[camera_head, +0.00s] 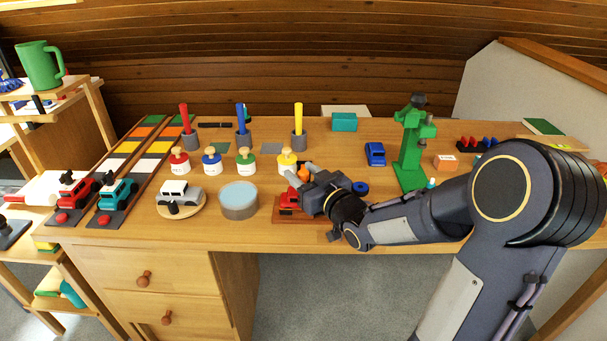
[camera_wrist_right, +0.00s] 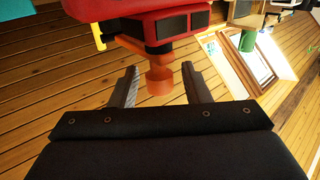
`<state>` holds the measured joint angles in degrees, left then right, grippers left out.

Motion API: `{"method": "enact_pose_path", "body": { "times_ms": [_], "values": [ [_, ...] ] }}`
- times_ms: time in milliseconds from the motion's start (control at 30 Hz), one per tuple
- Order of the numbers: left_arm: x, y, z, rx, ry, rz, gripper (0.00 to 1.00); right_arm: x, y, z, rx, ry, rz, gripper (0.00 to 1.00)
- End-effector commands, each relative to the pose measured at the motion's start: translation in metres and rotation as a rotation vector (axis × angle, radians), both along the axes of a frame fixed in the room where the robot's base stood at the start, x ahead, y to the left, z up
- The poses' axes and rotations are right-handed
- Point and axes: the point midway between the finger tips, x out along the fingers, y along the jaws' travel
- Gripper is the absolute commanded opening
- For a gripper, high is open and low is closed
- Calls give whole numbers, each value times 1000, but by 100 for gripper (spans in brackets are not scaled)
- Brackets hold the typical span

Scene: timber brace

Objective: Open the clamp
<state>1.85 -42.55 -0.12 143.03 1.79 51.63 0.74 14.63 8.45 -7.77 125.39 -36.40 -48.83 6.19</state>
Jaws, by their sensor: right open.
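A red clamp (camera_head: 288,200) sits on a wooden base near the front edge of the desk, partly hidden by my right gripper. In the right wrist view the clamp's red body (camera_wrist_right: 150,28) fills the top, with dark blocks on its side. An orange knob (camera_wrist_right: 158,80) sticks out from it; it also shows in the head view (camera_head: 304,172). My right gripper (camera_wrist_right: 160,72) is open, with its two fingers on either side of the knob. I see a gap beside the knob, and cannot tell whether either finger touches it. My left gripper is not in view.
A grey round tin (camera_head: 239,200) and a toy car on a round board (camera_head: 180,194) stand left of the clamp. Several knobbed jars (camera_head: 245,160) stand behind. A green press (camera_head: 410,150) and a blue car (camera_head: 375,153) are to the right.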

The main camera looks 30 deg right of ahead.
Motion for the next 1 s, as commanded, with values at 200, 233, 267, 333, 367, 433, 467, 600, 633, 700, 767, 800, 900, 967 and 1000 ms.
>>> {"method": "enact_pose_path", "body": {
  "times_ms": [200,233,267,333,367,433,467,600,633,700,767,800,900,967,1000],
  "values": [
    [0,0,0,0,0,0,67,0,0,0,0,0,0,17],
    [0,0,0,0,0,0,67,0,0,0,0,0,0,13],
    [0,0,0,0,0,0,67,0,0,0,0,0,0,9],
    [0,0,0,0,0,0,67,0,0,0,0,0,0,0],
    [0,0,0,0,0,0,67,0,0,0,0,0,0,0],
    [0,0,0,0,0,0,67,0,0,0,0,0,0,0],
    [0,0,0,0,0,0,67,0,0,0,0,0,0,0],
    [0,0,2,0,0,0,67,0,0,1,2,3,0,0],
    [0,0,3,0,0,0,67,0,0,2,3,5,0,0],
    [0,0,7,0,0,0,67,0,0,4,9,16,0,0],
    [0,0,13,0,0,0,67,1,-1,7,18,29,0,0],
    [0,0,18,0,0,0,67,1,-1,10,25,41,0,0],
    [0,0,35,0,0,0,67,3,-2,17,50,82,0,0],
    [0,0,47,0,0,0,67,4,-3,22,68,114,0,0],
    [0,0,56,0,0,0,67,5,-4,25,84,138,-1,0]
  ]
}}
